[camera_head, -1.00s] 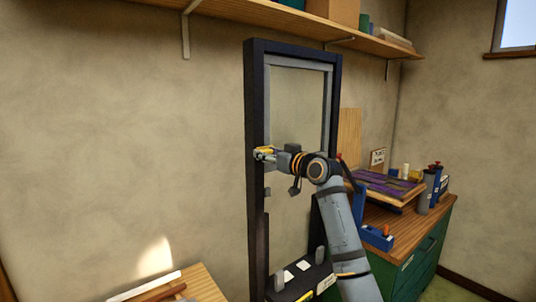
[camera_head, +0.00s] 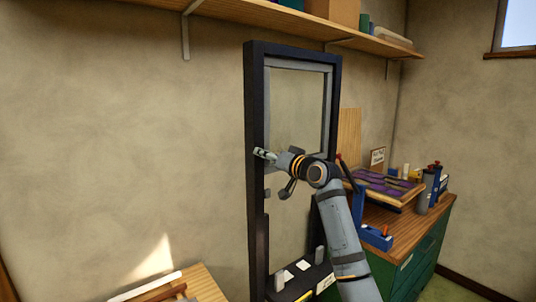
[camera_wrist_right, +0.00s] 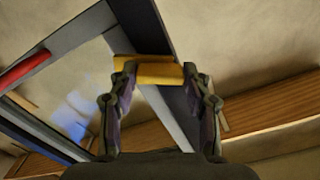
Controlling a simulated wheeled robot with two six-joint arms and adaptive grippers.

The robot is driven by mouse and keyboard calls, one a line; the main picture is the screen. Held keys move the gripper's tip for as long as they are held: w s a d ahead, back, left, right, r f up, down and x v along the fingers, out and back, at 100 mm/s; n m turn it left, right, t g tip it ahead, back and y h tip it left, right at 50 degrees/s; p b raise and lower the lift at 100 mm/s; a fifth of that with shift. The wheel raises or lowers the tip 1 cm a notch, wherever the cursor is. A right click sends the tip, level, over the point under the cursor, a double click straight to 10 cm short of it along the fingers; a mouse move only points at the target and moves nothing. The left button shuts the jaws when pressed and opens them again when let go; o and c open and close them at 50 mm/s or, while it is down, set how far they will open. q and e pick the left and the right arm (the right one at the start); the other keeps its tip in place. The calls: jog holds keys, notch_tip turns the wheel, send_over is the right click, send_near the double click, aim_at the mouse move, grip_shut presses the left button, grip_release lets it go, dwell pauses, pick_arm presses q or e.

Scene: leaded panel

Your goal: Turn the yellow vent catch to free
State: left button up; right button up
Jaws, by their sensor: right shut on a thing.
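The yellow vent catch (camera_wrist_right: 158,73) shows in the right wrist view, between the two fingers and against the dark upright of the panel frame (camera_head: 255,110). My right gripper (camera_wrist_right: 160,78) is shut on it, one finger at each end. In the head view my right gripper (camera_head: 262,153) is at the frame's left upright, tilted, and the catch is largely hidden by it. A grey inner frame (camera_head: 297,66) holds the upper pane. The catch's exact angle is hard to tell. My left gripper is not in view.
A wooden shelf (camera_head: 270,15) runs above the frame. At right, a green cabinet (camera_head: 415,250) carries a purple panel on a board (camera_head: 385,187) and blue tools. A small wooden table (camera_head: 205,285) stands at lower left. A red bar (camera_wrist_right: 25,68) shows in the wrist view.

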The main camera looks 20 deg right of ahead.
jog(key=shift+m+p, duration=3.35)
jog(key=shift+m, duration=2.95)
jog(key=shift+f, duration=0.1)
jog(key=o, duration=1.2)
jog(key=shift+c, duration=0.2)
jog(key=v, duration=1.2)
